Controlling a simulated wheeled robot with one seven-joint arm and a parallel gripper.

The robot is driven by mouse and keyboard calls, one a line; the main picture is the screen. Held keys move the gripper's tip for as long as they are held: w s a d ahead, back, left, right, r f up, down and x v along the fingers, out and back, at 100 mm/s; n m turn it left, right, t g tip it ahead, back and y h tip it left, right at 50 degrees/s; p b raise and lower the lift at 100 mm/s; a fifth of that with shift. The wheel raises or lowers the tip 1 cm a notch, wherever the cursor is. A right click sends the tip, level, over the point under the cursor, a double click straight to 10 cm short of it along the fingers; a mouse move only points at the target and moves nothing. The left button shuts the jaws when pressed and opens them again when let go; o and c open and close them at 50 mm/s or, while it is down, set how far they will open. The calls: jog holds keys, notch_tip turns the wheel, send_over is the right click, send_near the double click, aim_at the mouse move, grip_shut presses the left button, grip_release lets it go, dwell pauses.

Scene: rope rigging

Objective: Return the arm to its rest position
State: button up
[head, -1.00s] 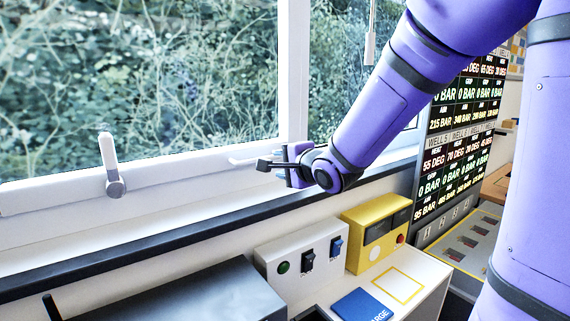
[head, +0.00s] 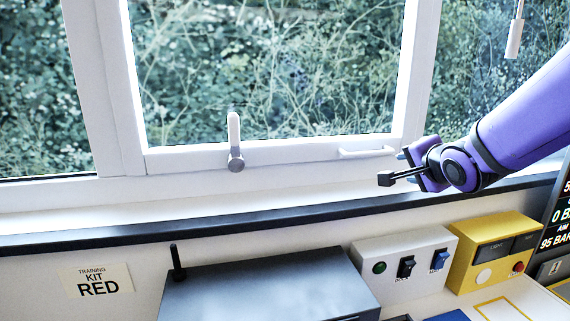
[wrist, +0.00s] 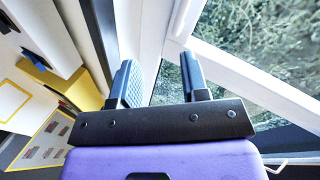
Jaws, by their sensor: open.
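My gripper (head: 412,168) is in front of the window's lower right corner in the head view, partly hidden by its own wrist. In the wrist view its two grey fingers (wrist: 157,66) stand apart with nothing between them. The window (head: 265,155) has a white frame and an upright lever handle (head: 235,150) at its lower edge. A white bar handle (head: 367,152) lies just left of my gripper. I cannot tell whether the gripper touches the frame.
Below the dark sill edge (head: 200,232) are a dark grey box (head: 265,290), a white switch box (head: 400,268) and a yellow box (head: 490,255). A display board (head: 560,215) stands at the right. A white hanging pull (head: 514,38) is at the upper right.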

jog(key=s+d+r+n+g, duration=0.1)
jog(key=s+n+g, duration=0.7)
jog(key=s, duration=1.7)
jog(key=d+n, duration=0.1)
jog(key=n, duration=0.3)
jog(key=shift+s+r+n, duration=0.2)
jog(key=shift+s+n, duration=0.05)
jog(key=shift+n, duration=0.15)
